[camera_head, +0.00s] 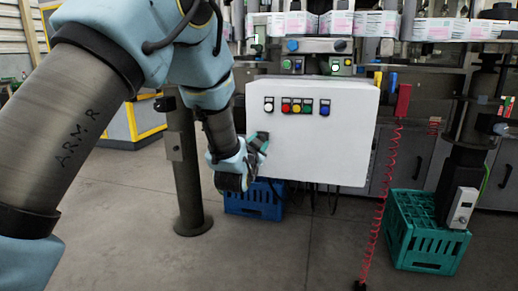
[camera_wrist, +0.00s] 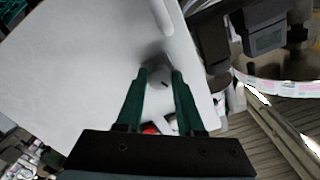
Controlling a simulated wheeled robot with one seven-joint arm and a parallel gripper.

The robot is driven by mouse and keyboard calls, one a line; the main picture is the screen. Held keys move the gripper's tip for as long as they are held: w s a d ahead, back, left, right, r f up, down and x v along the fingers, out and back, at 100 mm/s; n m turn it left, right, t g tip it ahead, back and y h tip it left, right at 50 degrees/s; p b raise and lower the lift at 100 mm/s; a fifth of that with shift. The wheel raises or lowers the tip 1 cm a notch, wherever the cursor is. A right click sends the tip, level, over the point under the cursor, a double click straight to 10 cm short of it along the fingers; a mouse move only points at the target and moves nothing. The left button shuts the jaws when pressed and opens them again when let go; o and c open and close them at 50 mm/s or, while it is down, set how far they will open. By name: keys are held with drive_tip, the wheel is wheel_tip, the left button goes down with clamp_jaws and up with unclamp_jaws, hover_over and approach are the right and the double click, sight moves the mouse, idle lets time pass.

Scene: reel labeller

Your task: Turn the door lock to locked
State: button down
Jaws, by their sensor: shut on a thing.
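The white cabinet door (camera_head: 320,150) stands in the middle of the head view and fills much of the left of the wrist view (camera_wrist: 70,70). The door lock (camera_wrist: 159,75) is a small round grey knob with a short dark mark, near the door's edge in the wrist view. My gripper (camera_wrist: 160,77) has its two green fingers on either side of the knob, shut on it. In the head view my gripper (camera_head: 262,141) is at the door's left edge, and the lock is hidden there.
A row of coloured buttons (camera_head: 297,106) is on the door's upper part. A blue crate (camera_head: 252,203) is below the door, and a green crate (camera_head: 425,240) is at the right. A red coiled hose (camera_head: 382,190) hangs right of the door. The floor in front is clear.

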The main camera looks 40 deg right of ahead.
drive_tip(key=shift+n+b, duration=4.15)
drive_tip(key=shift+n, duration=2.35)
drive_tip(key=shift+s, duration=0.1)
drive_tip(key=c, duration=0.5)
unclamp_jaws()
drive_tip(key=v, duration=1)
drive_tip(key=shift+s+a+p, duration=0.15)
drive_tip(key=shift+a+p, duration=0.15)
drive_tip(key=shift+p, duration=0.05)
